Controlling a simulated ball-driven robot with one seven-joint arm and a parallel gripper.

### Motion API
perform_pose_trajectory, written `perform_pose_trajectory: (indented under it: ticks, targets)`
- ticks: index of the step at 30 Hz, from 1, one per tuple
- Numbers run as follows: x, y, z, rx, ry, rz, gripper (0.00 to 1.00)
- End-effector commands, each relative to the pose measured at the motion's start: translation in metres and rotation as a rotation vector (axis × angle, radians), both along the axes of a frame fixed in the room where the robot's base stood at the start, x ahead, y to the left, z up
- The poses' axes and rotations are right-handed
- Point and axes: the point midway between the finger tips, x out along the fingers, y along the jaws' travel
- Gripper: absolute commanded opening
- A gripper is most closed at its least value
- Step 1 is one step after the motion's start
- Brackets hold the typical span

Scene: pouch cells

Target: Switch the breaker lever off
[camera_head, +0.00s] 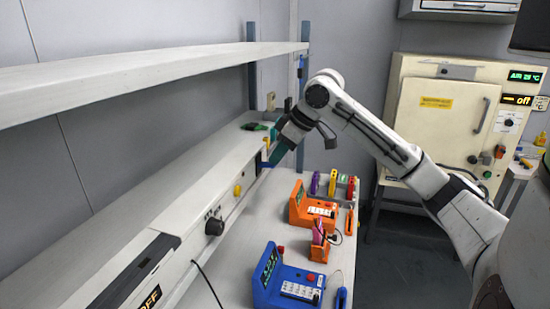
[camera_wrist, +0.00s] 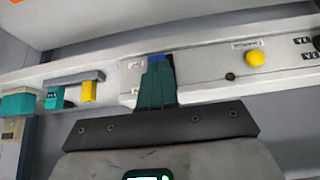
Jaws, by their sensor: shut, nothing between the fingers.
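My gripper (camera_head: 266,163) is at the far part of the long pale rail, its tip pointing at the rail's front face. In the wrist view its dark teal fingers (camera_wrist: 157,78) are together and empty, with blue at the tip. The tips overlap the rail face; I cannot tell whether they touch it. No part is clearly readable as the breaker lever. A yellow block (camera_wrist: 89,92) under a grey bar (camera_wrist: 75,77) sits on the rail left of the fingers. Whatever is directly behind the fingers is hidden.
A yellow knob (camera_wrist: 254,58) is right of the fingers; a black knob (camera_head: 214,226) is nearer on the rail (camera_head: 190,249). A shelf (camera_head: 150,72) hangs above. Orange (camera_head: 299,204) and blue (camera_head: 265,290) devices stand on the bench. A cream oven (camera_head: 425,115) stands right.

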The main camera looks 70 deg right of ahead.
Motion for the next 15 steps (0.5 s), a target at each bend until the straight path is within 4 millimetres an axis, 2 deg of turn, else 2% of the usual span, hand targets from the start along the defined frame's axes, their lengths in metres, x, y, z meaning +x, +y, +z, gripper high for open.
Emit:
perform_pose_trajectory:
  ticks: [1, 6, 13, 15]
  targets:
    - [-0.001, 0.001, -0.011, 0.01, -0.048, 0.0, 0.0]
    - [-0.006, 0.001, -0.019, 0.021, -0.195, 0.0, 0.0]
    - [-0.009, 0.0, -0.026, 0.031, -0.35, 0.001, 0.0]
    - [-0.01, 0.0, -0.019, 0.024, -0.339, 0.002, 0.0]
